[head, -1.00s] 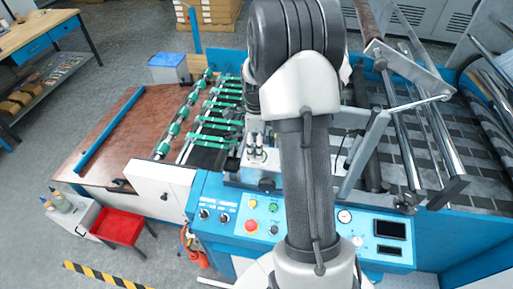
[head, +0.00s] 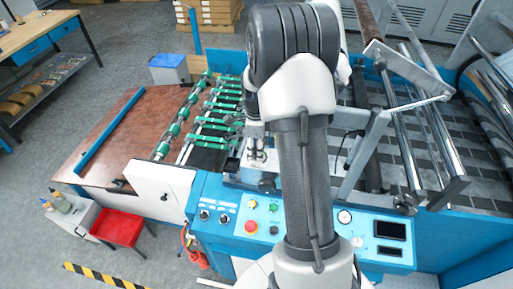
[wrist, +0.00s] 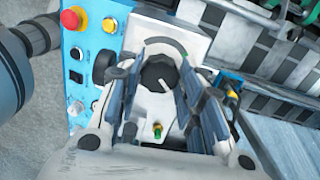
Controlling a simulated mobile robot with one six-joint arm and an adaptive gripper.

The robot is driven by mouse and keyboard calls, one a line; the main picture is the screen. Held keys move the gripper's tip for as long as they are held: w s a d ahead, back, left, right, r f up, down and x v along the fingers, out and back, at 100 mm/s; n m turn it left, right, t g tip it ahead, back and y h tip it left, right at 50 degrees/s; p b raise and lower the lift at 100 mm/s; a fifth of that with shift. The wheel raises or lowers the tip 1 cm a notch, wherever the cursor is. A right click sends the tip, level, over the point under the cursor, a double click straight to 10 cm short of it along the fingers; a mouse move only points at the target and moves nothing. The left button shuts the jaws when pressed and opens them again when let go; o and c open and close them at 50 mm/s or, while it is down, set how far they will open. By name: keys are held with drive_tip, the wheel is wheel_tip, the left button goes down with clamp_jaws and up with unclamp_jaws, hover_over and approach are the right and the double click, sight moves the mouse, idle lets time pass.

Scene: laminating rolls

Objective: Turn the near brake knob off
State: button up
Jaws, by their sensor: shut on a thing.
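The brake knob (wrist: 155,73) is round and dark with a white pointer line. In the wrist view it sits on a pale plate (wrist: 190,42) with a curved mark around part of it. My gripper (wrist: 162,80) is shut on the knob, with one finger on each side. The pointer line slants toward the lower right in that view. In the head view my gripper (head: 257,155) is low over the pale block left of my forearm. The knob is too small and covered to make out there.
The blue control panel (head: 235,215) has a red emergency button (head: 251,227), small knobs and a gauge (head: 344,216). Green rollers (head: 205,125) lie to the left of my gripper. Metal rollers (head: 410,150) and a frame stand to the right.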

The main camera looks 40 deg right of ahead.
drive_tip(key=shift+c, duration=1.4)
drive_tip(key=shift+n, duration=0.3)
